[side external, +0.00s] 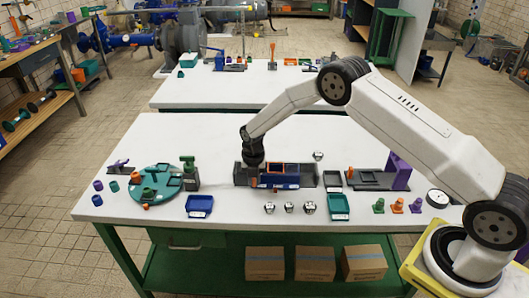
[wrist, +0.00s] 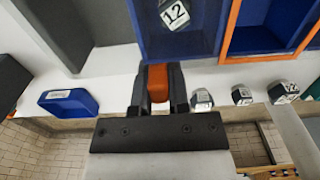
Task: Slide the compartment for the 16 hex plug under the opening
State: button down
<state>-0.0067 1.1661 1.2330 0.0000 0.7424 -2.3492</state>
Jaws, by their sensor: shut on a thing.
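A dark grey rail housing (side external: 308,178) lies on the near white table and holds a blue slider with compartments (side external: 280,182). In the wrist view a blue compartment (wrist: 160,42) holds a hex plug marked 12 (wrist: 174,14). To its right, an orange-edged opening (wrist: 230,32) frames another blue compartment. My gripper (wrist: 157,88) is shut on an orange handle (wrist: 157,82) at the slider's near side; in the side view my gripper (side external: 253,164) is over the housing's left part. Several loose hex plugs (wrist: 203,98) stand in front; their numbers are hard to read.
A blue tray (side external: 200,206) and a teal tray (side external: 339,207) stand near the front edge. A teal turntable (side external: 140,192) is at left. A grey fixture with a purple upright (side external: 398,170) is at right. Another plug (side external: 318,156) sits behind the housing.

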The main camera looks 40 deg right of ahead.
jog(key=c, duration=0.6)
grip_release()
jog(key=shift+r, duration=0.1)
jog(key=shift+r, duration=3.8)
